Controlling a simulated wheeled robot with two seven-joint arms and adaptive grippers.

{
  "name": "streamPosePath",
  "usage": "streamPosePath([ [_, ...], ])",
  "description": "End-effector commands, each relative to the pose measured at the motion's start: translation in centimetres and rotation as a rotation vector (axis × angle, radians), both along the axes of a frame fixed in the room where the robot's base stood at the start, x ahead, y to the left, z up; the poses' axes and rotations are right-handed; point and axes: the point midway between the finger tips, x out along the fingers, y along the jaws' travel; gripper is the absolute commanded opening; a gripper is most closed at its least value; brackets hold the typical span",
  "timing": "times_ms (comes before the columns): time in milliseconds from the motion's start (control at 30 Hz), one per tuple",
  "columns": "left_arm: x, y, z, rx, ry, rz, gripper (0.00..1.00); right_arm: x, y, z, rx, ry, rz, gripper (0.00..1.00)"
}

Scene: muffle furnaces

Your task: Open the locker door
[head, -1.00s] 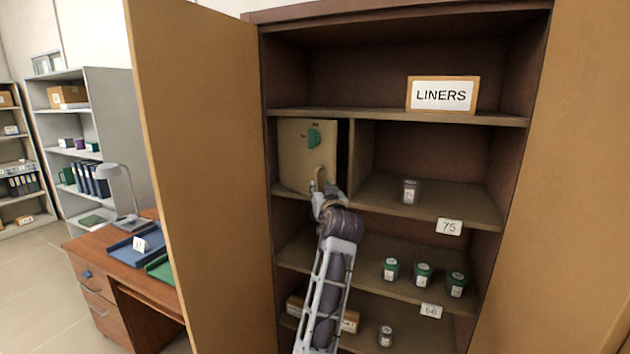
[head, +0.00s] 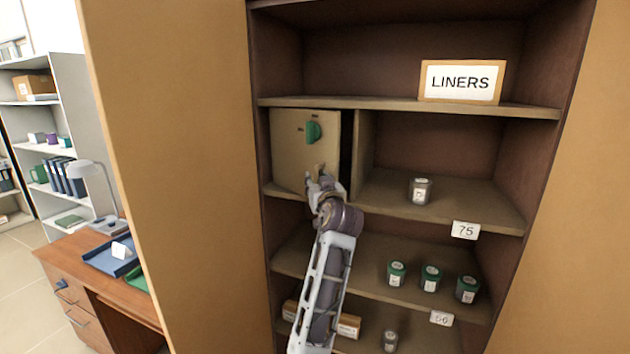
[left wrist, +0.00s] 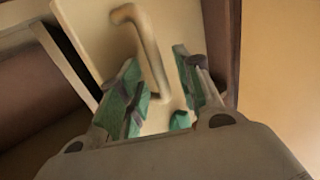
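In the left wrist view, the door's beige bar handle (left wrist: 147,50) runs down between the green-padded fingers of my left gripper (left wrist: 160,92). The fingers stand apart on either side of the handle's lower part, with visible space around it. In the head view, my left gripper (head: 319,180) is in front of the door's lower right part. My right gripper is not in view.
The tall cabinet's large left door (head: 165,170) stands open beside my arm, and another panel (head: 565,200) is at right. Shelves hold a LINERS sign (head: 461,82), a grey jar (head: 420,190) and green-lidded jars (head: 431,278). A desk (head: 75,265) stands at far left.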

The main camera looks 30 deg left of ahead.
Motion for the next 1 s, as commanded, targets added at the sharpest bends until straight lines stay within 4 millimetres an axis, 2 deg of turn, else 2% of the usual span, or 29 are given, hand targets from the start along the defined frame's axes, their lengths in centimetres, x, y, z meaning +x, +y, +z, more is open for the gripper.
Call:
streamPosePath([
  [400, -0.08, -0.12, -0.01, 0.000, 0.000, 0.000, 0.35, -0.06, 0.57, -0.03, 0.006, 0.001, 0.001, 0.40],
  [433, -0.07, -0.11, -0.01, 0.000, 0.000, 0.000, 0.33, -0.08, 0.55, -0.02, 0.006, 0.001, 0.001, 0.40],
  [700, -0.06, -0.11, -0.02, 0.000, 0.000, 0.001, 0.00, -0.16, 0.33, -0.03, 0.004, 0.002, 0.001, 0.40],
  [1000, -0.06, -0.11, -0.01, 0.000, 0.000, 0.000, 0.00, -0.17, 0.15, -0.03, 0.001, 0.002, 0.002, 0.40],
])
